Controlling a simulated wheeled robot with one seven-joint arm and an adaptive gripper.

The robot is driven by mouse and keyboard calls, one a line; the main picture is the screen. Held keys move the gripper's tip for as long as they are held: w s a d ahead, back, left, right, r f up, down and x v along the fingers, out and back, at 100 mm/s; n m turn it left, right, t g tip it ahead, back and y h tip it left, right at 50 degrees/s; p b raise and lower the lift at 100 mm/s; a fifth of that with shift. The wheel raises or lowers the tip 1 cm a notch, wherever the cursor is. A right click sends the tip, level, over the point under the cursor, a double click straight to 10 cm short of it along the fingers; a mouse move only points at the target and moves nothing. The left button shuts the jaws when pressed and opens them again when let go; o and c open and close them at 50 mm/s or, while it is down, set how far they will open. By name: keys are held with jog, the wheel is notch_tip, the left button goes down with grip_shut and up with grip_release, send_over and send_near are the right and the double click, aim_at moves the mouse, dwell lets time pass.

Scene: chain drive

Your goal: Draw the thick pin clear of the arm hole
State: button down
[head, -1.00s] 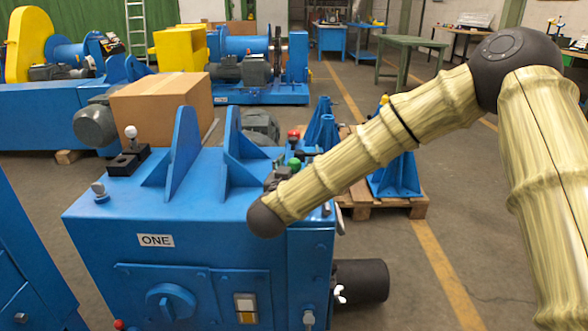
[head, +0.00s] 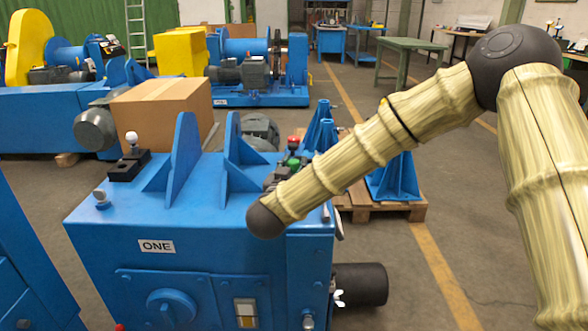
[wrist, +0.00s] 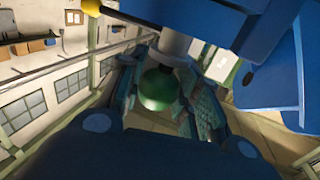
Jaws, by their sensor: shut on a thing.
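In the wrist view, a green knob (wrist: 158,90) with a pale grey collar and shaft (wrist: 174,45) above it is in line with dark blue metalwork; I take this to be the thick pin. My gripper (wrist: 165,100) has its teal ridged fingers on both sides of the green end, shut on it. Whether the shaft is still inside the arm hole cannot be told; the hole is hidden. In the head view my forearm covers the gripper and the pin, beside the right edge of the blue machine marked ONE (head: 205,275).
Two upright blue plates (head: 180,160) and a white-knobbed lever (head: 132,138) stand on the machine top. A black cylinder (head: 360,284) juts out at lower right. Open floor (head: 510,270) lies to the right.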

jog(key=shift+r+p, duration=4.05)
jog(key=shift+r, duration=0.95)
